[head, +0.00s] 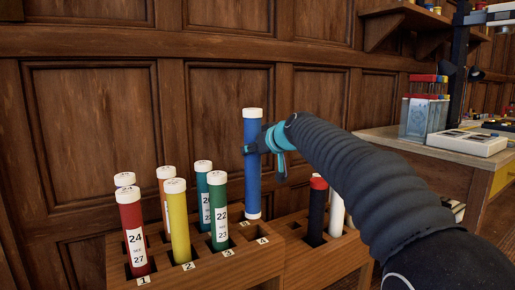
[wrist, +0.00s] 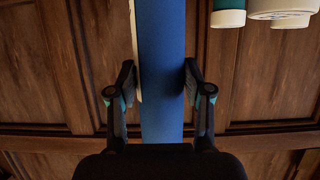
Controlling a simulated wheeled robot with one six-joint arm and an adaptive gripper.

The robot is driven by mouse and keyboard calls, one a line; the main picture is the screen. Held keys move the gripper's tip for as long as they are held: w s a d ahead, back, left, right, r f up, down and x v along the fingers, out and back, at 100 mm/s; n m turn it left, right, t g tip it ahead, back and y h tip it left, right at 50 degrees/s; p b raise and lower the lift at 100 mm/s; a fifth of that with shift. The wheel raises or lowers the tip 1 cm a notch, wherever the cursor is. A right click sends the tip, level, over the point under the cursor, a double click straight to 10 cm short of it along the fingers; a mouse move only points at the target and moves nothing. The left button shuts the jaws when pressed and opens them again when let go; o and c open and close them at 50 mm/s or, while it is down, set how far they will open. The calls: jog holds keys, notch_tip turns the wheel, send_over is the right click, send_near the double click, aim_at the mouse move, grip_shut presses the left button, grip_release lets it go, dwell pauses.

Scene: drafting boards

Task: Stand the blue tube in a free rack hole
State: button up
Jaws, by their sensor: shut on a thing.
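The blue tube (head: 253,165) has white caps at both ends and hangs upright in the head view. My gripper (head: 264,146) is shut on its upper part from the right. In the wrist view the blue tube (wrist: 161,70) runs between the two fingers of my gripper (wrist: 160,85). The wooden rack (head: 205,272) stands below. The tube's lower end shows above and behind the hole marked 4 (head: 262,242), which looks empty; I cannot tell the exact gap.
Red (head: 133,235), yellow (head: 179,225) and green (head: 218,210) tubes fill the front holes left of it, with several more behind. A second rack section (head: 330,258) at right holds a black tube (head: 317,212) and a white tube (head: 336,214). A panelled wall (head: 100,120) stands behind.

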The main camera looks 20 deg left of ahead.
jog(key=b, duration=0.4)
send_over(257, 197)
jog(key=shift+w+a+f, duration=0.15)
jog(key=shift+f, duration=1.6)
jog(key=shift+w+a+f, duration=0.15)
jog(key=shift+f, duration=5.65)
jog(key=o, duration=1.4)
jog(key=v, duration=1.2)
